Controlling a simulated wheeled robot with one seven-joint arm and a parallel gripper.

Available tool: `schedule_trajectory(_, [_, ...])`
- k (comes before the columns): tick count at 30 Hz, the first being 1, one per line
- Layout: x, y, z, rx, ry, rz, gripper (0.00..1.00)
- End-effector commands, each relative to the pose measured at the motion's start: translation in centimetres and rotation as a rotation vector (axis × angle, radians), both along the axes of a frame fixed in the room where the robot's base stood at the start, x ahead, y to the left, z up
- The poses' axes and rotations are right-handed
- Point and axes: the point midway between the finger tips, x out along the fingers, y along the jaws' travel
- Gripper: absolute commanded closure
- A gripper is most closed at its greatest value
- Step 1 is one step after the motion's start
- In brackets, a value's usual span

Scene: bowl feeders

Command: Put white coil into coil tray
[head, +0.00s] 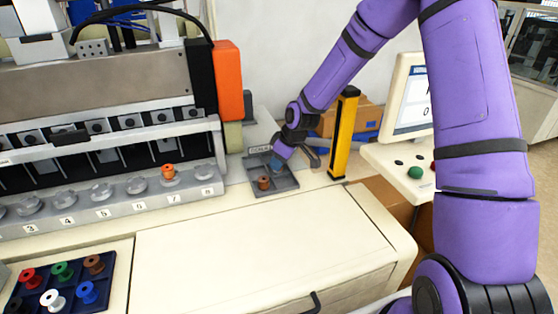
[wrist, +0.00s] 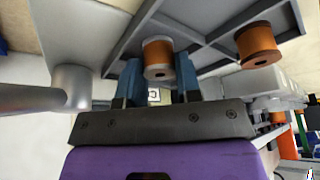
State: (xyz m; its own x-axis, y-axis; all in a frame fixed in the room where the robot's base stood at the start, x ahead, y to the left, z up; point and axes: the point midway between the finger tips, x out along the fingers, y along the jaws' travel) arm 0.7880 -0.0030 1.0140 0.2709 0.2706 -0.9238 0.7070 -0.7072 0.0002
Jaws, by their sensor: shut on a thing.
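The coil tray (head: 288,186) is a grey tray with dividers, standing on the bench right of the machine. My gripper (head: 277,165) reaches down into its back part. In the wrist view my blue fingers (wrist: 158,64) are shut on a coil with a whitish flange and copper winding, the white coil (wrist: 158,51). The held coil is at a compartment of the tray (wrist: 205,35); whether it touches the floor I cannot tell. A brown-flanged coil (wrist: 257,45) stands in another compartment, and shows in the head view (head: 264,183). The held coil is hidden in the head view.
A dark rack (head: 70,275) at lower left holds several coils, one white (head: 52,300). An orange coil (head: 168,171) sits at position 7 of the numbered feeder row. A yellow post (head: 344,135) and monitor (head: 408,98) stand right of the tray. The bench front is clear.

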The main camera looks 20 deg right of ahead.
Motion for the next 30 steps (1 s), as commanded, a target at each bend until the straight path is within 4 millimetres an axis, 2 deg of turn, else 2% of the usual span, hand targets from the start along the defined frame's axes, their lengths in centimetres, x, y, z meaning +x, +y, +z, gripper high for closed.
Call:
schedule_trajectory(1, [0.0,0.0,-0.1,0.0,0.0,0.0,0.64])
schedule_trajectory(3, [0.0,0.0,-0.1,0.0,0.0,0.0,0.48])
schedule_trajectory(4, [0.0,0.0,-0.1,0.0,0.0,0.0,0.43])
schedule_trajectory(12, [0.0,0.0,0.0,0.0,0.0,0.0,0.43])
schedule_trajectory(16, [-0.1,-0.2,0.8,0.0,-0.003,-0.001,0.43])
schedule_trajectory(30, [-2.3,-2.5,8.3,0.0,-0.003,-0.004,0.43])
